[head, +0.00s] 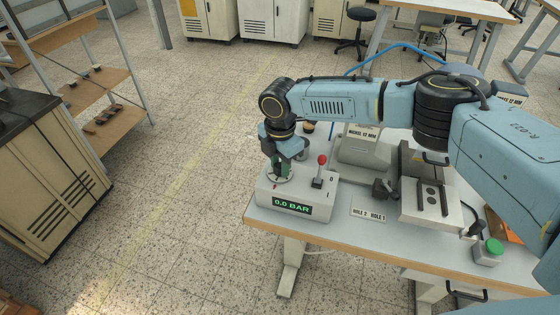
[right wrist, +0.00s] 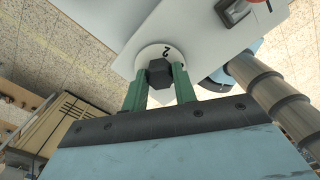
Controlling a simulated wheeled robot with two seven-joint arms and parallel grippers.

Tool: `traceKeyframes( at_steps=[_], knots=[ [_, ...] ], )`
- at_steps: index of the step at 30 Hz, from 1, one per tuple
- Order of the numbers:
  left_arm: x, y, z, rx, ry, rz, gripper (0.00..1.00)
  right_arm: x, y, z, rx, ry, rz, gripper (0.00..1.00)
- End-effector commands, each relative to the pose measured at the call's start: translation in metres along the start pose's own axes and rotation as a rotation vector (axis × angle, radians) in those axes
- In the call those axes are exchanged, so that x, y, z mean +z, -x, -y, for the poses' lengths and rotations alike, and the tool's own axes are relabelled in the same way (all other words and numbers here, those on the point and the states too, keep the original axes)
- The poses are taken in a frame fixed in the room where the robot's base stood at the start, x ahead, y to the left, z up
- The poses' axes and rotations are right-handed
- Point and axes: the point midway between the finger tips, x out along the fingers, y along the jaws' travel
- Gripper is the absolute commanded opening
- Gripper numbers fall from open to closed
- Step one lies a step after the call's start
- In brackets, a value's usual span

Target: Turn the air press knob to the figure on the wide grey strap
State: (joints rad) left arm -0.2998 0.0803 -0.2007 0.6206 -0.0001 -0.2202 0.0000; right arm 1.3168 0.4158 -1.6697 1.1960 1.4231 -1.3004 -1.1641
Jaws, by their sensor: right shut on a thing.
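The air press knob is a dark six-sided knob (right wrist: 160,74) on a round white dial (right wrist: 147,54) with a figure 2 near its edge in the right wrist view. My right gripper (right wrist: 160,84) has its green fingers on both sides of the knob and is shut on it. In the head view my right gripper (head: 281,166) points down onto the dial on the light grey control box (head: 262,195) and hides the knob. The box's display (head: 291,205) reads 0.0 BAR. My left gripper is not in view.
A red-topped lever (head: 319,170) stands on the box just right of the knob. The press (head: 365,147), a label plate reading HOLE 2 HOLE 1 (head: 368,215) and a green button (head: 494,246) are farther right on the table. Open floor lies left of the table.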

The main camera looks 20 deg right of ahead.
Motion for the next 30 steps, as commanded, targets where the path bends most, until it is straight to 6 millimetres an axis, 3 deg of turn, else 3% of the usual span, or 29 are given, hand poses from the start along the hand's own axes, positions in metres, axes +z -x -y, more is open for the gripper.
traceKeyframes(
  at_steps=[18, 30],
  knots=[
    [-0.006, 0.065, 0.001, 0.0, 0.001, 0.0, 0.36, -0.001, 0.003, 0.002, -0.006, -0.502, -0.002, 0.05],
    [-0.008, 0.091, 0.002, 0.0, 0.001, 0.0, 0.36, 0.0, 0.002, 0.001, -0.004, -0.829, 0.0, 0.05]
  ],
)
